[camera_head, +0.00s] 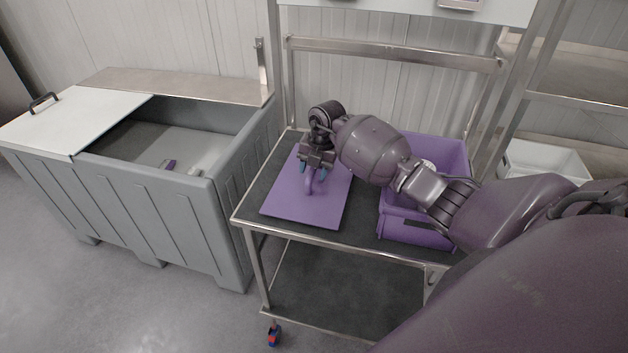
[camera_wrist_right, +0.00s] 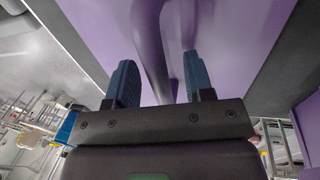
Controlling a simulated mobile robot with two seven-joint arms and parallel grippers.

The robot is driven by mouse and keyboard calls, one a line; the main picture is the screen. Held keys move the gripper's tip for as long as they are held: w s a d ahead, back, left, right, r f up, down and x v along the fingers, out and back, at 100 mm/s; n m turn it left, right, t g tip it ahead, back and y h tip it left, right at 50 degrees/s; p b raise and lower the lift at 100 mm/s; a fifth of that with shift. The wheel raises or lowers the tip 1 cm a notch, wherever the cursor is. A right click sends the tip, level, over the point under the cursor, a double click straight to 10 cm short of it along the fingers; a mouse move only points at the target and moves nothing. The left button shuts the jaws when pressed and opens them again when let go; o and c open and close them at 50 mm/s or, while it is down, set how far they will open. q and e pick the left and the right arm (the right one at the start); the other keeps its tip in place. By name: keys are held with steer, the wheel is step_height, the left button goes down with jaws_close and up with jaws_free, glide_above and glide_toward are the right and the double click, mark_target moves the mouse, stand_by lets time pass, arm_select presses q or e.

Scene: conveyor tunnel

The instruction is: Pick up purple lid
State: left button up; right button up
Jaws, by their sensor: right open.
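The purple lid (camera_head: 290,203) lies flat on the dark top of a metal-framed cart. A raised purple handle stands near its middle. My right gripper (camera_head: 316,178) is over the lid, with its blue fingertips at the handle. In the right wrist view my right gripper (camera_wrist_right: 163,85) is open, with one blue finger on each side of the handle (camera_wrist_right: 150,45) and the lid (camera_wrist_right: 225,35) behind. Contact between fingers and handle cannot be told. My left gripper is not in view.
A purple crate (camera_head: 440,153) stands on the cart to the right, partly hidden by my right arm. A large grey bin (camera_head: 150,205) with a partly open white cover (camera_head: 75,122) stands left of the cart. A white bin (camera_head: 545,160) is at the far right.

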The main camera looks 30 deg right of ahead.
jaws_close()
steer(key=shift+r, duration=0.1)
stand_by(0.3)
step_height(320, 180, up, 20)
steer(key=shift+b, duration=0.45)
steer(key=c, duration=0.6)
jaws_free()
steer(key=shift+c, duration=0.2)
jaws_close()
